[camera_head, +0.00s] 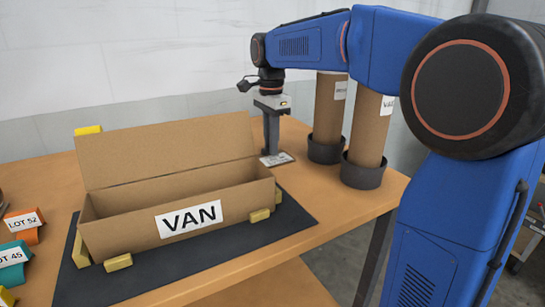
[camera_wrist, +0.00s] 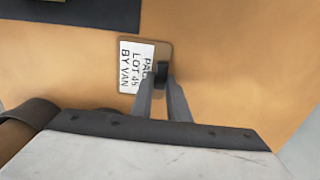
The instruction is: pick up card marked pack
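The card (camera_wrist: 130,66) is a small board with a white label reading PAC..., LOT 45, BY VAN; the end of the first word is hidden. It lies flat on the wooden table in the wrist view, and it shows in the head view (camera_head: 284,157) right of the open VAN box. A dark upright tab (camera_wrist: 161,71) stands on its right part. My gripper (camera_wrist: 162,78) points down over the card, one fingertip on each side of the tab. I cannot tell whether the fingers press on it. In the head view my gripper (camera_head: 271,152) reaches down to the card.
The open cardboard box marked VAN (camera_head: 120,232) stands on a dark mat (camera_head: 290,212) between yellow blocks (camera_head: 118,263). Two brown tubes (camera_head: 368,135) stand in dark round bases behind right. Orange (camera_head: 25,222) and teal (camera_head: 12,262) LOT-labelled items lie at far left.

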